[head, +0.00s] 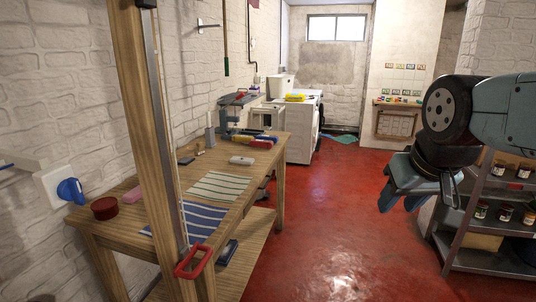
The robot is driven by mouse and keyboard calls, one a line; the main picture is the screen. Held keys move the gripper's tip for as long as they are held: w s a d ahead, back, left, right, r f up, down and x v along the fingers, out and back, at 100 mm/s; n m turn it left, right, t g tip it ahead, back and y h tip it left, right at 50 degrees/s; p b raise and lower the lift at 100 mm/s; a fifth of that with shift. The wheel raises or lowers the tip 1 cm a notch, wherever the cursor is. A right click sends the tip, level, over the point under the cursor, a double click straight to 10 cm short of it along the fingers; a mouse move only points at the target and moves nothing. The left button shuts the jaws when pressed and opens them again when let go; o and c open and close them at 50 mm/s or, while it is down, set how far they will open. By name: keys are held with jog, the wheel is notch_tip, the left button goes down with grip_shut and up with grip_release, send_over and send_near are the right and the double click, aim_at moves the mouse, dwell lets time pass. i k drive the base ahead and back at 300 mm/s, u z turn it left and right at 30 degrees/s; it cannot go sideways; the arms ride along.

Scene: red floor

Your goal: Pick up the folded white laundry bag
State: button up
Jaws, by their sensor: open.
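My gripper (420,200) hangs in the air at the right, at the end of my arm, pointing down and apart from everything on the workbench. Its jaws are open and nothing shows between them. I cannot surely pick out a folded white laundry bag. A small, rounded white item (242,160) lies on the wooden workbench (128,188), but it is too small to identify. A pale striped cloth (217,186) and a blue-and-white striped cloth (197,218) lie flat nearer on the same bench.
A wooden post with a red-handled tool (193,262) blocks part of the bench. White appliances (301,132) stand beyond. A metal shelf with jars (486,225) is at the right. The red floor (335,215) between is clear.

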aim_at(236, 159)
jog(key=z, duration=0.15)
jog(key=i, duration=2.2)
jog(key=u, duration=0.35)
jog(key=i, duration=0.4)
jog(key=u, duration=0.3)
